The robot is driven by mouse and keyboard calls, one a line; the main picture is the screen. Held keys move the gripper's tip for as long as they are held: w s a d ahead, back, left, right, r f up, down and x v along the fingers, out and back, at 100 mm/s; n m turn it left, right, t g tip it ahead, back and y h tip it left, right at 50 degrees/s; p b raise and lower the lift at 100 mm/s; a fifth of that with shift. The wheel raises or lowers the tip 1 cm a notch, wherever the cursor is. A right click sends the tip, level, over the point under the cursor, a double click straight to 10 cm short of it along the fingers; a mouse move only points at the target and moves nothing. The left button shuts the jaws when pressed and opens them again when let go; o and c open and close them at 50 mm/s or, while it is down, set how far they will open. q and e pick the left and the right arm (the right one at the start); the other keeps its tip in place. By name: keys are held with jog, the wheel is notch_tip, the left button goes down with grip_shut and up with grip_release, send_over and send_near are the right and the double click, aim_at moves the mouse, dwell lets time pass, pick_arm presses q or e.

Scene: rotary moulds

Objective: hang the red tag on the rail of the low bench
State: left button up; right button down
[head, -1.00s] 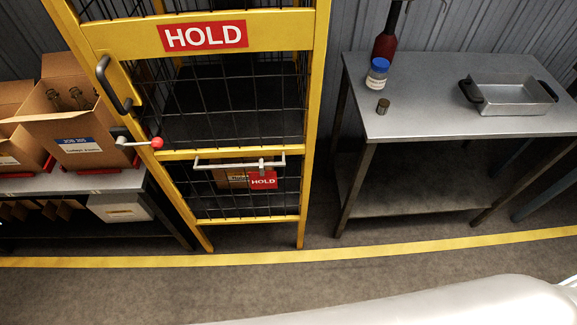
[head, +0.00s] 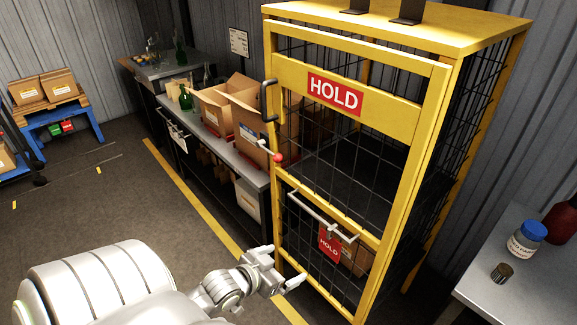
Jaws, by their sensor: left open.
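A red tag (head: 330,243) lettered HOLD hangs from a clip on the grey rail (head: 318,213) across the lower door of the yellow cage. My left gripper (head: 283,268) is open and empty, left of and below the tag in the picture, apart from it. A low blue bench (head: 62,111) stands at the far left with cartons on top. My right gripper is out of view.
The yellow cage (head: 385,62) stands right of centre, its upper door carrying a HOLD sign (head: 335,94) and a red-knobbed latch (head: 278,157). A grey bench with open cartons (head: 212,108) runs behind it. A steel table (head: 497,253) is at right. The left floor is largely clear.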

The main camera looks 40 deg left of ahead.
pick_arm(q)
notch_tip(320, 180, up, 5)
jog(key=d+h, duration=0.1)
jog(key=d, duration=0.1)
send_near(331, 239)
jog(key=shift+t, duration=0.4)
jog(key=x, duration=0.4)
jog(key=f+x, duration=0.1)
jog(key=x, duration=0.4)
jog(key=shift+s+a, duration=0.1)
jog(key=shift+s, duration=0.05)
jog(key=shift+w+f+m, duration=0.2)
jog(key=shift+w+m, duration=0.1)
jog(key=shift+w, duration=0.25)
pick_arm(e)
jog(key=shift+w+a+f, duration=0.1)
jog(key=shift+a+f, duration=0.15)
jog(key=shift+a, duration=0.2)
pick_arm(q)
jog(key=c, duration=1.1)
jog(key=shift+r+p, duration=0.7)
jog(key=shift+r, duration=0.15)
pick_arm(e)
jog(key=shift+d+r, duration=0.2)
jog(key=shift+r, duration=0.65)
